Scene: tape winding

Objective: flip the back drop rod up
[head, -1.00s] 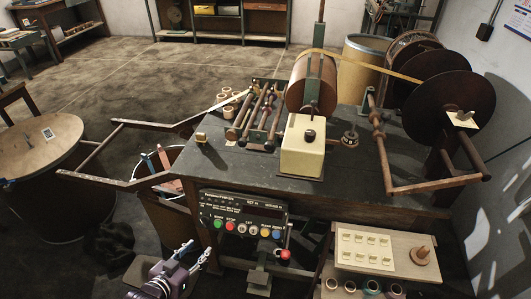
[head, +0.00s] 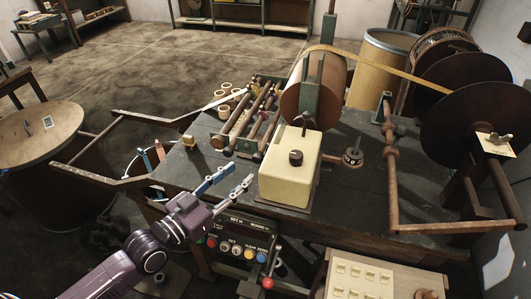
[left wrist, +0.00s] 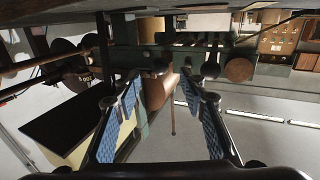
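My left gripper (head: 241,175) is open and empty, with its two fingers apart above the front edge of the dark workbench (head: 345,215). In the left wrist view, its blue-padded fingers (left wrist: 158,74) are spread with nothing held between them. Several brown rods and rollers (head: 250,115) lie side by side on the bench, behind the gripper. A brown U-shaped rod frame (head: 100,135) reaches out to the left. Another brown rod frame (head: 440,226) runs along the right of the bench. I cannot tell which rod is the back drop rod. My right gripper is not in view.
A cream box with a dark knob (head: 290,175) stands on the bench right of my left gripper. A button panel (head: 236,240) hangs below the bench front. A large brown drum (head: 318,85) and dark discs (head: 475,125) stand behind and right.

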